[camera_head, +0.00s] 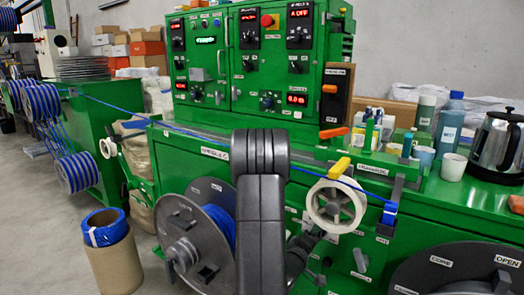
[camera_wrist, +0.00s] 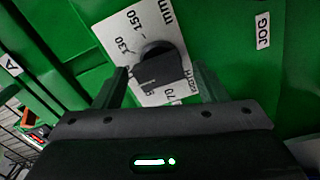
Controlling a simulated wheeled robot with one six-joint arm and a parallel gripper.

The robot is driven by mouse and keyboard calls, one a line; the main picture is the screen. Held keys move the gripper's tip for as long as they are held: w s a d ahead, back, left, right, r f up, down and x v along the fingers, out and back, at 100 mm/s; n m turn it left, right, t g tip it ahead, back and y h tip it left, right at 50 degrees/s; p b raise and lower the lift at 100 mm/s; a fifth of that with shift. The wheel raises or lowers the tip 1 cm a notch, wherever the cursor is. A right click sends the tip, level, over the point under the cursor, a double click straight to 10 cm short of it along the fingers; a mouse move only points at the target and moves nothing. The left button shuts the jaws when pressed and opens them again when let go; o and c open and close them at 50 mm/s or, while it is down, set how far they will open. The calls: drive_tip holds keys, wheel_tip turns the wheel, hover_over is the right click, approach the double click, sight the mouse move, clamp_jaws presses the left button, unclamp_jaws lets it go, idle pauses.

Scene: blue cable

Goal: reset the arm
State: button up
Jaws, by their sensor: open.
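In the wrist view, my gripper (camera_wrist: 161,82) is open, with its two dark fingers spread apart. A black knob (camera_wrist: 158,65) on a white scale plate (camera_wrist: 128,30) shows between and beyond the fingers. The plate is marked in mm and tilted in the picture. Nothing is seen held, and I cannot tell whether a finger touches the knob. In the head view, my grey arm (camera_head: 262,200) rises in front of the green machine. Its bulk hides part of the machine front, and I cannot make out the fingertips there.
A blue cable (camera_head: 150,117) runs across the green machine past a white pulley wheel (camera_head: 335,205). A grey reel (camera_head: 197,240) is left of my arm, and a dark reel (camera_head: 440,270) at lower right. A kettle (camera_head: 497,145) and a white cup (camera_head: 453,167) stand on the right worktop.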

drive_tip(key=m+b, duration=0.1)
drive_tip(key=m, duration=0.5)
drive_tip(key=m+b, duration=0.1)
drive_tip(key=m, duration=0.5)
drive_tip(key=shift+s+d+r, duration=0.1)
drive_tip(key=shift+s+d, duration=0.05)
drive_tip(key=shift+d, duration=0.05)
idle(0.5)
